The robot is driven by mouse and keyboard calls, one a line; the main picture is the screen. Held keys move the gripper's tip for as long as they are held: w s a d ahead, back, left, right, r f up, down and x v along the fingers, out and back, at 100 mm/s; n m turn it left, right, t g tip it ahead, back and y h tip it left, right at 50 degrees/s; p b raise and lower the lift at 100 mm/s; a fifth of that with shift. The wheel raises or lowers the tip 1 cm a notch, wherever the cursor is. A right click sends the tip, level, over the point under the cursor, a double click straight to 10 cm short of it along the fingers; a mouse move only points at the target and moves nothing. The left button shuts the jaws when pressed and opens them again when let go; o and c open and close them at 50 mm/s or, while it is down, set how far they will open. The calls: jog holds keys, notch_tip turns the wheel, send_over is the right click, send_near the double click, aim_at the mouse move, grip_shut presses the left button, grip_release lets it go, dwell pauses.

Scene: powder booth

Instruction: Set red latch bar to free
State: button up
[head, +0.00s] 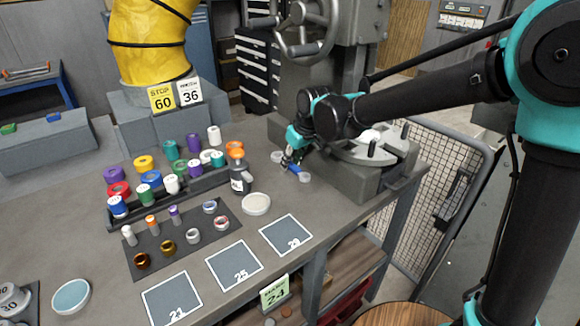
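I cannot make out a red latch bar for certain in the head view. My gripper (290,164), with teal parts, is low over the back right of the grey table, beside the machine's base. It is small and partly hidden by its own links, so I cannot tell whether its fingers are open or shut. A small blue piece (294,169) shows at its fingertips; whether it is held is unclear. A mesh gate (437,175) with a dark latch-like fitting (450,204) stands right of the table, apart from my gripper.
The grey table (100,235) holds a rack of coloured bottles, a dark mat (178,240) with rings and small bottles, a round white lid (256,204), and numbered squares (286,235). A grey machine (340,150) with a handwheel stands behind. A dark red item (349,300) shows below the table.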

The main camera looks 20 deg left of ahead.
jog(key=shift+f, duration=0.1)
dwell(0.3)
grip_shut()
dwell(0.4)
